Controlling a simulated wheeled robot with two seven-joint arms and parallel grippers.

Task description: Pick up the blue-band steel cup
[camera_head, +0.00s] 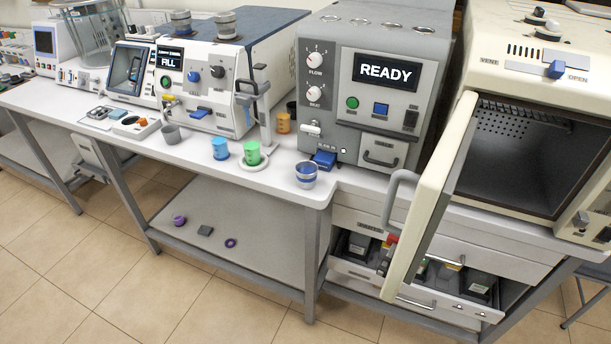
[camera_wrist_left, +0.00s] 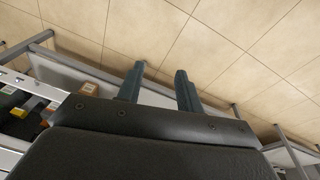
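The blue-band steel cup (camera_head: 306,175) stands upright on the white bench top, close to its front edge, in front of the grey machine that reads READY. Its rim is steel and a dark blue band runs around it. In the left wrist view my left gripper (camera_wrist_left: 159,72) shows two dark fingers set apart with nothing between them, with tiled floor beyond. The cup does not show in that view. Neither gripper shows in the head view, so my right gripper is out of sight.
A green cup (camera_head: 252,154) and a blue cup (camera_head: 220,149) stand left of the steel cup. The grey machine (camera_head: 345,130) is behind it. An open cream oven door (camera_head: 425,200) juts out on the right. An open drawer (camera_head: 440,298) with dark items is below.

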